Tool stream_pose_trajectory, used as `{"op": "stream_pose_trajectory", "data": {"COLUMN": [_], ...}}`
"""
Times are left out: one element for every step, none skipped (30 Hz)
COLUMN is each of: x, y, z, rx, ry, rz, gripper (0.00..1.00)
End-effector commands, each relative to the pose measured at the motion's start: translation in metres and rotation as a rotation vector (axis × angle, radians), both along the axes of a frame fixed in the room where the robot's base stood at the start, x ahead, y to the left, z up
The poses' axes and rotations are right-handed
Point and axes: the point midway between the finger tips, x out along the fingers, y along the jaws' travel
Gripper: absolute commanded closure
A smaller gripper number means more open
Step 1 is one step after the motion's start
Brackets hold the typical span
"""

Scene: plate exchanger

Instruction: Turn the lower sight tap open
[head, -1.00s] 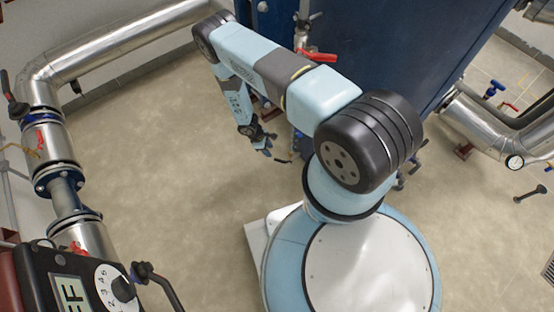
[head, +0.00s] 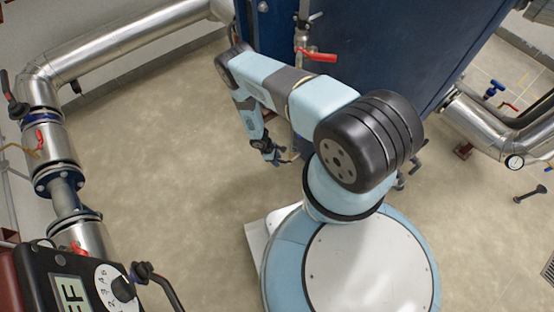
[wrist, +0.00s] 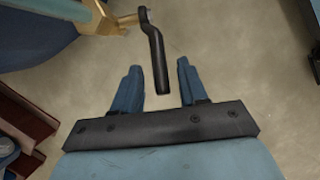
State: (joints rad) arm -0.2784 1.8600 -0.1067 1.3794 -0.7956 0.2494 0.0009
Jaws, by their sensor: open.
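In the wrist view, a black cranked lever (wrist: 155,45) of the tap hangs from a brass tap body (wrist: 95,20) at the top left. The lever points down the picture, and its free end lies between the two blue fingers of my gripper (wrist: 158,68). The gripper is open, with gaps showing on both sides of the lever; I cannot tell how deep the lever sits between the fingers. In the head view my gripper (head: 274,157) is low beside the blue frame, and the tap is too small to make out there.
The blue exchanger frame (head: 385,50) stands behind my arm. A red-handled valve (head: 316,56) sits on it above. A silver pipe (head: 120,45) runs along the left. In the wrist view a dark red-brown beam (wrist: 25,120) lies at left. The floor between is clear.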

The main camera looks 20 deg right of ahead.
Motion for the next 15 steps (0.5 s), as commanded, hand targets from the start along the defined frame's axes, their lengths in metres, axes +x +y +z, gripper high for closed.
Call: {"op": "stream_pose_trajectory", "data": {"x": [0.0000, 0.0000, 0.0000, 0.0000, 0.0001, 0.0001, 0.0000, 0.0000, 0.0000, 0.0000, 0.0001, 0.0000, 0.0001, 0.0002, 0.0004], "y": [0.0001, 0.0000, 0.0000, 0.0000, 0.0002, 0.0002, 0.0002, 0.0002, 0.0002, 0.0002, 0.0002, 0.0003, 0.0003, 0.0003, 0.0002], "z": [0.0000, 0.0001, 0.0001, 0.0001, 0.0001, 0.0001, 0.0001, 0.0001, 0.0002, 0.0002, 0.0002, 0.0002, 0.0002, 0.0003, 0.0003], "rx": [0.000, 0.000, 0.000, 0.000, 0.000, 0.000, 0.000, 0.000, 0.000, 0.000, 0.000, 0.000, 0.000, 0.000, 0.000], "ry": [0.000, 0.000, 0.000, 0.000, 0.000, 0.000, 0.000, 0.000, 0.000, 0.000, 0.000, 0.000, 0.000, 0.000, 0.000], "rz": [0.000, 0.000, 0.000, 0.000, 0.000, 0.000, 0.000, 0.000, 0.001, 0.001, 0.001, 0.001, 0.001, 0.001, 0.001], "gripper": [0.57, 0.57, 0.57, 0.57, 0.58, 0.62, 0.65, 0.68, 0.72, 0.75, 0.78, 0.81, 0.84, 0.87, 0.91]}}
